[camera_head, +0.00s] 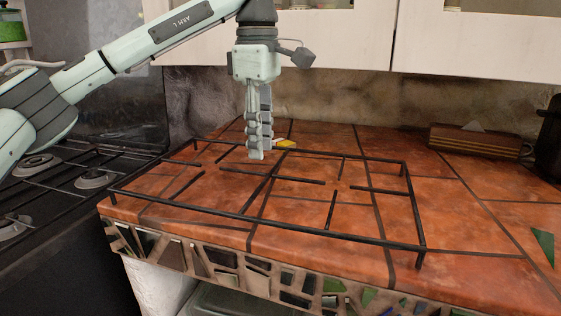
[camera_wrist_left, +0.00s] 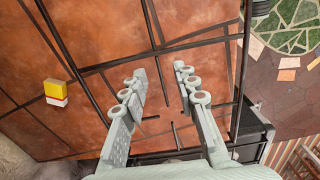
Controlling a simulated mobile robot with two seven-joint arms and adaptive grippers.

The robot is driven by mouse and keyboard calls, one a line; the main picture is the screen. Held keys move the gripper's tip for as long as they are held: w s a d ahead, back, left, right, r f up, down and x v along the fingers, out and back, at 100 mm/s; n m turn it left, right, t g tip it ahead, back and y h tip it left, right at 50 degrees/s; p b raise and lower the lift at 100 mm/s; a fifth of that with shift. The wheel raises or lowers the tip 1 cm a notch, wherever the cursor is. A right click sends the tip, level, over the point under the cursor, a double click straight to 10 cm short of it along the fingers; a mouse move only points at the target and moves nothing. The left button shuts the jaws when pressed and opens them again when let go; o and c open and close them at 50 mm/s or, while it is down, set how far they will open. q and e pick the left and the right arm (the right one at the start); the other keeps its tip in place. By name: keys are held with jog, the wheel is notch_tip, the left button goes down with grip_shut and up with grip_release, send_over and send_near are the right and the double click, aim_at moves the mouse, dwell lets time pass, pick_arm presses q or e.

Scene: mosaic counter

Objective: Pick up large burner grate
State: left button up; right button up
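The large burner grate (camera_head: 290,178) is a thin black rectangular frame with inner bars, lying on the orange tiled counter. Its bars also cross the left wrist view (camera_wrist_left: 75,62). My left gripper (camera_head: 258,156) points down over the rear middle part of the grate in the head view. In the left wrist view its two fingers (camera_wrist_left: 160,72) are spread apart with nothing between them that they hold. The exact height of the fingertips over the bars cannot be told. My right gripper is in neither view.
A small yellow and white block (camera_head: 286,143) lies by the grate's rear bar. A black stove (camera_head: 60,215) with burners stands left of the counter (camera_head: 480,260). A wooden holder (camera_head: 472,141) stands at the back right. White cabinets (camera_head: 470,40) hang above.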

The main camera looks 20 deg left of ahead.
aim_at(260, 173)
pick_arm(q)
jog(key=shift+w+a, duration=0.1)
jog(key=shift+w, duration=0.15)
jog(key=shift+s+f, duration=0.2)
jog(key=shift+f, duration=1.2)
notch_tip(260, 173, down, 4)
jog(key=shift+w+a+r, duration=0.1)
jog(key=shift+a+r, duration=0.05)
jog(key=shift+f, duration=0.4)
grip_shut()
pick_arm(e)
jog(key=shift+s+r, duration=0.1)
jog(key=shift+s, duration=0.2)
pick_arm(q)
jog(key=shift+r, duration=0.15)
